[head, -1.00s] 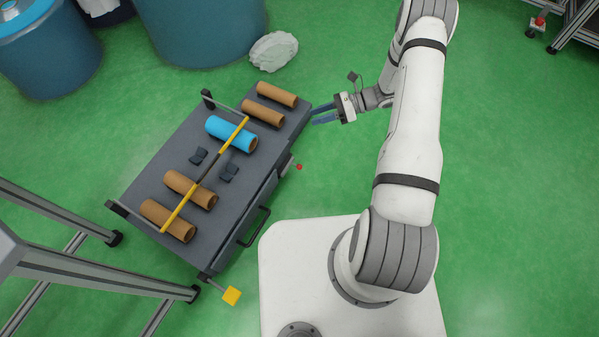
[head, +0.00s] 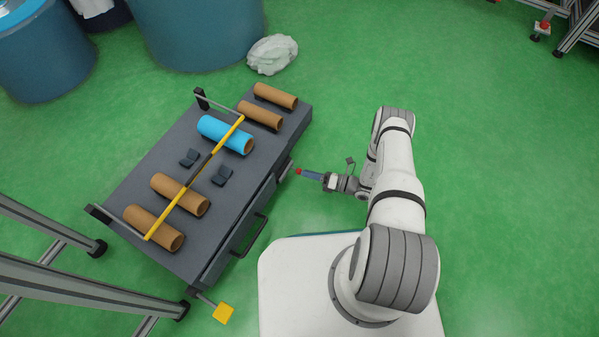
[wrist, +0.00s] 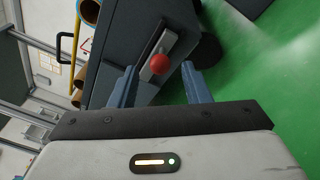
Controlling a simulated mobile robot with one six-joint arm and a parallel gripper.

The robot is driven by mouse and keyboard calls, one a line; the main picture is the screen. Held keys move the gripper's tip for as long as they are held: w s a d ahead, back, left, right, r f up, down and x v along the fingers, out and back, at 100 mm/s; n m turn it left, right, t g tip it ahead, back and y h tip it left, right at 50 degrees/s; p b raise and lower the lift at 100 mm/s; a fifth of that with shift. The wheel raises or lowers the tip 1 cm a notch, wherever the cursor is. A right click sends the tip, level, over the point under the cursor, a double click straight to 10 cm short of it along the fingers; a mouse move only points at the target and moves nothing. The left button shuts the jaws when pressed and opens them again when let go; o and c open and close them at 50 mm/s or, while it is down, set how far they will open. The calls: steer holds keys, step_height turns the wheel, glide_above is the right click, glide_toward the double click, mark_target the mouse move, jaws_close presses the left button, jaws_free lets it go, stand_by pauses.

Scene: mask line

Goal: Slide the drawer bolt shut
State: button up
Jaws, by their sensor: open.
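The drawer bolt's red knob (head: 298,171) sticks out from the right side of the grey cabinet (head: 205,235). In the wrist view the red knob (wrist: 159,64) sits on a light metal plate (wrist: 150,77) on the cabinet's face, between and beyond my fingertips. My gripper (head: 308,173) is open, with its blue fingers pointing at the knob; in the wrist view the fingers (wrist: 158,82) stand on either side of it. I cannot tell whether a finger touches the knob. A black drawer handle (head: 252,236) is on the same face.
Several brown rolls (head: 260,115) and a blue roll (head: 225,134) lie on the cabinet top, under a yellow-and-black bar (head: 205,165). A yellow block (head: 223,313) juts out at the lower corner. A white bag (head: 272,54) lies behind.

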mark_target(299, 171)
steer(key=shift+b+x, duration=0.35)
steer(key=shift+x, duration=1.75)
steer(key=shift+c, duration=0.2)
jaws_close()
